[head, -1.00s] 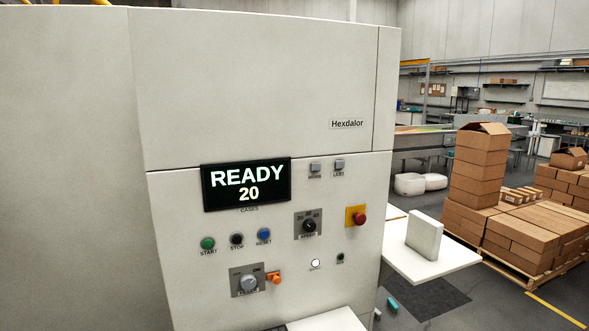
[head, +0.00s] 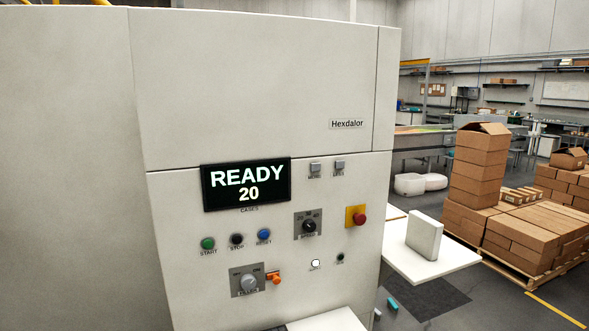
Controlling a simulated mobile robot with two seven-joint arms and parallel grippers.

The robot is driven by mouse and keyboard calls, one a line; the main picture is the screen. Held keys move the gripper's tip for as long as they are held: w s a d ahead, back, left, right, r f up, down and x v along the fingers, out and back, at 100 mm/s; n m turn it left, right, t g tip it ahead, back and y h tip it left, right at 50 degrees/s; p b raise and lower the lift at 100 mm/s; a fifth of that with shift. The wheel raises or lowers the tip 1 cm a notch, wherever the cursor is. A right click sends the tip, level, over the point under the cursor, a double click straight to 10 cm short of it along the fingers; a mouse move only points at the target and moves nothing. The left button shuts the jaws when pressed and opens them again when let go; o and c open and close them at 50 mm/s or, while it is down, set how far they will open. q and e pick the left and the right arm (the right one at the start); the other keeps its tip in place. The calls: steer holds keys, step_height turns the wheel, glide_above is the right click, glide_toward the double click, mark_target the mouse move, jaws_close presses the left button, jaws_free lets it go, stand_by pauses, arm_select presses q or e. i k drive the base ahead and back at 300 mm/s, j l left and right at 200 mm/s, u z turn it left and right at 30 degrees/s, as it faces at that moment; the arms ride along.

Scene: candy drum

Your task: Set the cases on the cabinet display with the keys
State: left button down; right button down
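The cabinet (head: 270,100) is a tall off-white machine marked "Hexdalor" and fills the left and middle of the head view. Its black display (head: 247,185) reads "READY" and "20", with the label "CASES" under it. Two small grey keys stand to the right of the display, a left key (head: 315,168) and a right key (head: 339,165); their labels are too small to read surely. Neither of my grippers shows in the head view.
Below are a green START button (head: 208,244), black STOP button (head: 237,240), blue RESET button (head: 264,236), speed dial (head: 309,226), red emergency button (head: 359,217) and rotary switch (head: 248,281) with an orange piece (head: 273,278). A white shelf (head: 440,262) juts out right.

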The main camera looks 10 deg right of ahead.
mark_target(315, 167)
steer(key=i+u, duration=0.1)
steer(key=i, duration=0.45)
steer(key=i+l+u, duration=0.15)
steer(key=i, duration=0.4)
steer(key=i+l+u, duration=0.1)
steer(key=i, duration=0.45)
